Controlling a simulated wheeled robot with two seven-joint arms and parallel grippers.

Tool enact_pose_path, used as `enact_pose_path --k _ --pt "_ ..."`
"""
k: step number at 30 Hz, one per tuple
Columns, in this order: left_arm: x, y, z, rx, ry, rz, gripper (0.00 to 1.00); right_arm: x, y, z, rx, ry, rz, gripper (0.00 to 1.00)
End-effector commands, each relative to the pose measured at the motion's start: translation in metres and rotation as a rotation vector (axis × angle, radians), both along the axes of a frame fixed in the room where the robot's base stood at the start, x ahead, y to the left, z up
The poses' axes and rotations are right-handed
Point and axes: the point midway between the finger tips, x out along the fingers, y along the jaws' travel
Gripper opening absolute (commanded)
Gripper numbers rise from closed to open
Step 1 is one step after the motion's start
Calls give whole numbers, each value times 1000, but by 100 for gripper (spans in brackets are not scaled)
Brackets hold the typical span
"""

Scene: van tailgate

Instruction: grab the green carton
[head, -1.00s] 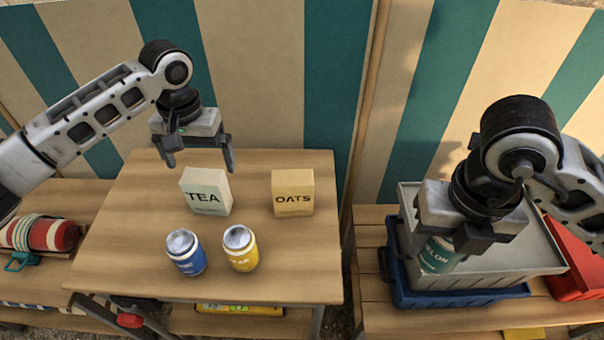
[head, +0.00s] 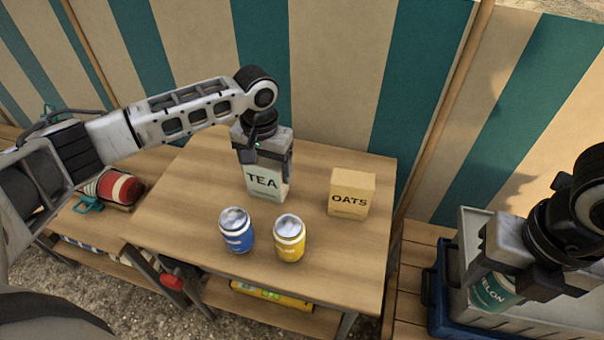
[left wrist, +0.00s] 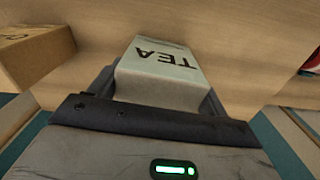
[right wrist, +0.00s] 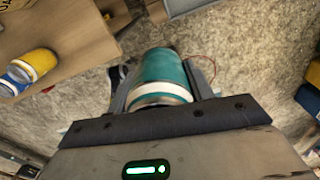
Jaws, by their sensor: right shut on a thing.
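The pale green carton marked TEA (head: 266,183) stands upright on the wooden table. My left gripper (head: 263,165) is above it with its fingers down on either side of the carton's upper part. In the left wrist view the carton (left wrist: 160,72) lies between the two fingers, which are open around it. My right gripper (head: 503,278) is shut on a green can (head: 494,291), its label partly hidden. The can also shows between the fingers in the right wrist view (right wrist: 163,72).
A tan OATS carton (head: 350,194) stands right of the tea. A blue can (head: 237,232) and a yellow can (head: 289,240) stand in front. A grey crate (head: 468,220) and a blue crate (head: 436,300) are at the right. A red roll (head: 120,188) lies at the left.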

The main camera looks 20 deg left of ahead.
Motion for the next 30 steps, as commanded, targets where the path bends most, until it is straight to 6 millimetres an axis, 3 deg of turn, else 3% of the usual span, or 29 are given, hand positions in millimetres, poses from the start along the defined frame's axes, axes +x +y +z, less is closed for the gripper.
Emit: enact_pose_path --k 11,16,21,28,30 --pt "0 0 2 0 -1 0 55 0 0 0 0 0 0 30" --pt "1 0 12 -1 -2 1 55 0 0 1 0 0 0 30" --pt "-3 -3 39 -2 -3 -2 55 0 0 5 0 0 0 30" --pt "-43 -28 95 -2 -5 -5 55 0 0 14 0 0 0 30" --pt "-59 -37 100 -2 0 -7 55 0 0 15 0 0 0 30"
